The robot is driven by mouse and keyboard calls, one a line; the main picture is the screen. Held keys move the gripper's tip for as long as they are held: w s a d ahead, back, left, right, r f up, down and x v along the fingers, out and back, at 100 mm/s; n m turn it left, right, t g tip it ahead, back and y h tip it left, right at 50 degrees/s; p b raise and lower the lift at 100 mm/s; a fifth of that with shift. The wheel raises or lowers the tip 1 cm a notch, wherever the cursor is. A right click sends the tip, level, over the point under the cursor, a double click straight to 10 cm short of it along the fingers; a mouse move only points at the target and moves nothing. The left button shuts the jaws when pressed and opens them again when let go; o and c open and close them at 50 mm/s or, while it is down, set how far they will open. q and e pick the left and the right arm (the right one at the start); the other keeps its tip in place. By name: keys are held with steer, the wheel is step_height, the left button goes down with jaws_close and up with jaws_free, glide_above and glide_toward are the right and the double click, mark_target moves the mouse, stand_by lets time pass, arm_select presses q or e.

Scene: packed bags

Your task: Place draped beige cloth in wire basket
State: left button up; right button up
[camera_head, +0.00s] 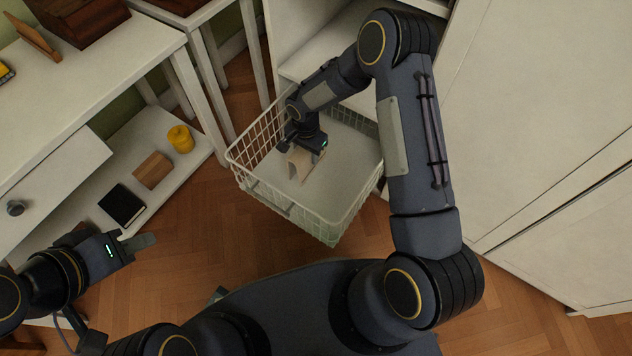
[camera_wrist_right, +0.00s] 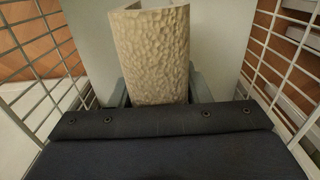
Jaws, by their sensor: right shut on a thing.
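The beige cloth (camera_head: 300,163) hangs from my right gripper (camera_head: 303,152) inside the white wire basket (camera_head: 332,232). In the right wrist view the cloth (camera_wrist_right: 152,55) looks folded and bumpy, and sits between the two fingers of my right gripper (camera_wrist_right: 163,88). Basket wires (camera_wrist_right: 285,45) show on both sides of it there. I cannot tell whether the cloth touches the basket floor. My left gripper (camera_head: 140,243) is at the lower left, away from the basket; the gap between its fingers is not clear.
A white shelf unit (camera_head: 75,70) on the left holds a yellow jar (camera_head: 181,138), a wooden block (camera_head: 152,169) and a dark book (camera_head: 122,205). A tall white cabinet (camera_head: 530,110) stands to the right. Wooden floor (camera_head: 210,220) is clear left of the basket.

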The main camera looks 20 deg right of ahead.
step_height(320, 180, down, 11)
steer(key=b, duration=0.3)
steer(key=shift+r+b, duration=0.2)
steer(key=shift+b, duration=0.2)
steer(key=shift+f, duration=0.1)
steer(key=o, duration=1)
